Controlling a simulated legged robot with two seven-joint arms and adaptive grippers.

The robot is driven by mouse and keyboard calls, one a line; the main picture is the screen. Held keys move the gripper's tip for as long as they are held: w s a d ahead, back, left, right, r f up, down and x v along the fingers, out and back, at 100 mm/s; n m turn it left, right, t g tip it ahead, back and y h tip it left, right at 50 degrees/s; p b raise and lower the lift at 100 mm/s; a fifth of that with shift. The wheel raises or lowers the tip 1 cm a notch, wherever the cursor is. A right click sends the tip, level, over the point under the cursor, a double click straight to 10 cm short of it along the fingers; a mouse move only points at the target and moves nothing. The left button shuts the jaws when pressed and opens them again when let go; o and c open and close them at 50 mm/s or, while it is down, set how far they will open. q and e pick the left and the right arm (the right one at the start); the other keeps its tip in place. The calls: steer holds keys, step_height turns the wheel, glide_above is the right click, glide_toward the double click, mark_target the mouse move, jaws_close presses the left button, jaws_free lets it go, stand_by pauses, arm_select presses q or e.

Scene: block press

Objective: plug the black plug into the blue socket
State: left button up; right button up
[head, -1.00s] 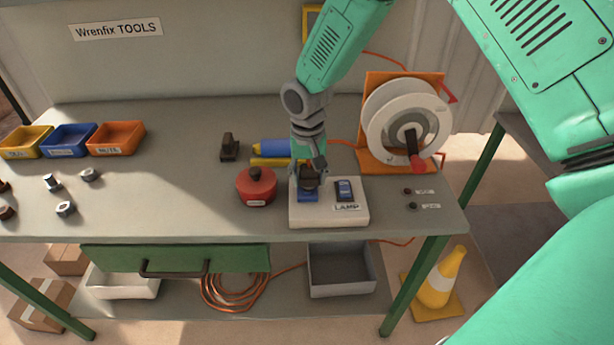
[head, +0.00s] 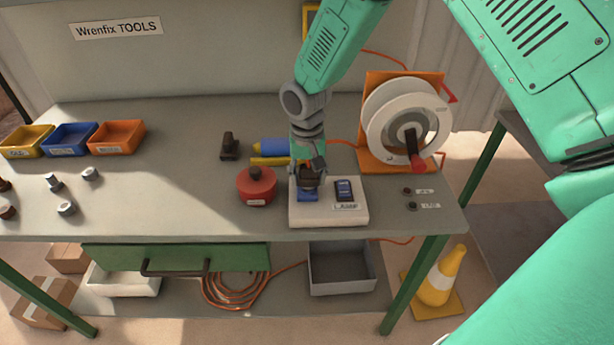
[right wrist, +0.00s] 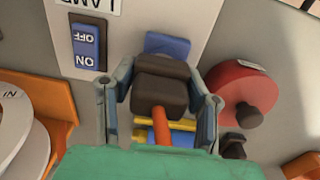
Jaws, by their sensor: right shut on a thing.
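The black plug (head: 309,174) is in my right gripper (head: 308,181), which is shut on it. In the right wrist view the plug (right wrist: 160,85) sits between the two fingers of the gripper (right wrist: 160,76), with an orange cord running back from it. The blue socket (head: 307,196) is on the white LAMP box (head: 330,214). The plug is over the socket and hides part of it. The socket's blue edge (right wrist: 168,45) shows past the plug in the right wrist view. I cannot tell whether they touch. My left gripper is not in view.
A blue switch (head: 344,190) is right of the socket. A red round object (head: 256,188) with a dark knob stands close on the left. A dark block (head: 229,147) is farther left. An orange-framed cable reel (head: 377,125) stands behind right.

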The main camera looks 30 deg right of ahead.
steer(key=shift+a, duration=0.1)
stand_by(0.6)
steer(key=shift+f, duration=0.55)
steer(key=shift+f, duration=0.15)
steer(key=shift+s+f, duration=0.1)
steer(key=shift+c, duration=0.9)
steer(key=o, duration=1.3)
steer(key=shift+o, duration=0.2)
steer(key=shift+f, duration=0.1)
